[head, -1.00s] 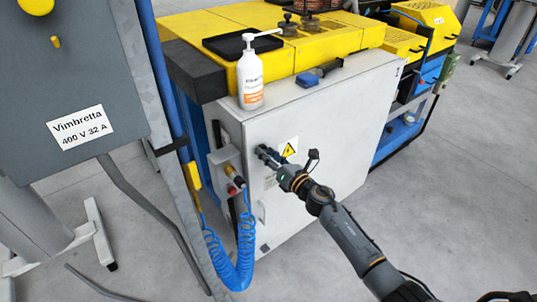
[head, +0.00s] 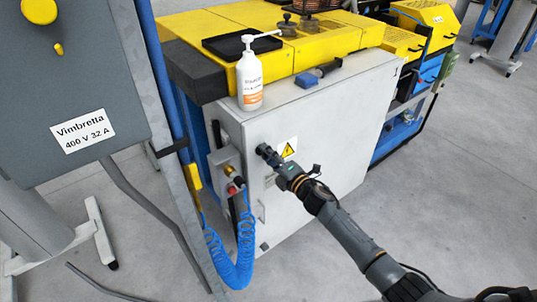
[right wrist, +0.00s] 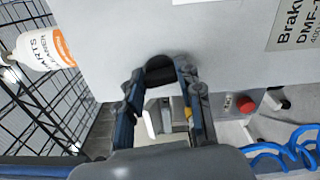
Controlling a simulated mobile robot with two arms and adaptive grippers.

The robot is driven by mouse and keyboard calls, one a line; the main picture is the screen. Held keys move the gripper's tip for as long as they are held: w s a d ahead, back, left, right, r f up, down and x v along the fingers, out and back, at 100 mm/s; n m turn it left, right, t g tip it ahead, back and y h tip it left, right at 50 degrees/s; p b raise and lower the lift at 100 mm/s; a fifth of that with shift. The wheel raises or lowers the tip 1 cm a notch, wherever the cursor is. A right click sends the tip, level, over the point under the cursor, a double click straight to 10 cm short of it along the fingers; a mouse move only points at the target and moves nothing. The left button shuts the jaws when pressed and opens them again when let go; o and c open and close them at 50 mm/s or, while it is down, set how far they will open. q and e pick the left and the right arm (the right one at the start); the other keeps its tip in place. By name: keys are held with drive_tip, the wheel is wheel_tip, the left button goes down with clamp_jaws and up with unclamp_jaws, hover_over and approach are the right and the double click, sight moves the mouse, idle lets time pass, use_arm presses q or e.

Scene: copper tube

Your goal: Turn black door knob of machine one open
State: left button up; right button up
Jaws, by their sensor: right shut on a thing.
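The machine is a light grey cabinet (head: 330,150) with a yellow top. Its black door knob (right wrist: 160,70) is on the cabinet's door and shows between my fingertips in the right wrist view. My right gripper (head: 267,154) is at the upper left of the door, left of the yellow warning sign (head: 288,149). It also shows in the right wrist view (right wrist: 162,76), with a finger on either side of the knob, shut on it. In the head view the gripper mostly hides the knob. My left gripper is not in view.
A white pump bottle (head: 249,80) stands on the cabinet's top edge above the gripper. A red button (right wrist: 246,104) and a coiled blue hose (head: 232,268) are close by at the cabinet's left side. A grey panel (head: 70,90) stands at far left. Floor at right is clear.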

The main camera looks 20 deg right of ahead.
drive_tip(key=shift+f+m, duration=0.1)
drive_tip(key=shift+m, duration=0.9)
drive_tip(key=o, duration=1.1)
drive_tip(key=shift+o, duration=0.2)
drive_tip(key=shift+s, duration=0.1)
drive_tip(key=v, duration=1.2)
